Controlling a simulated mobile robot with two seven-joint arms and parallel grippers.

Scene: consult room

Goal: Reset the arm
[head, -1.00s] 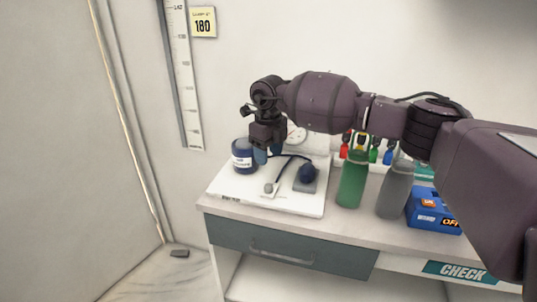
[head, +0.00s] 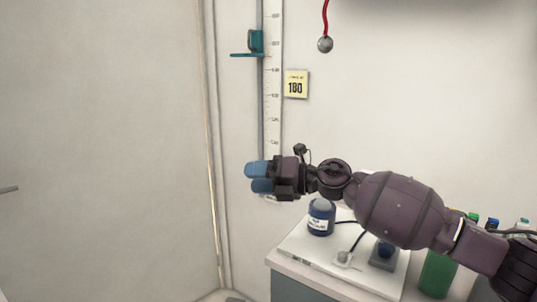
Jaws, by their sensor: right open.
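My right arm comes in from the lower right and reaches left across the picture. Its gripper (head: 256,178) points left, with its blue fingertips close to each other in this view. It is open, and I see nothing between the fingers. My left gripper does not show.
A height scale (head: 271,100) with a teal slider (head: 254,44) and a yellow note (head: 296,84) are on the wall.

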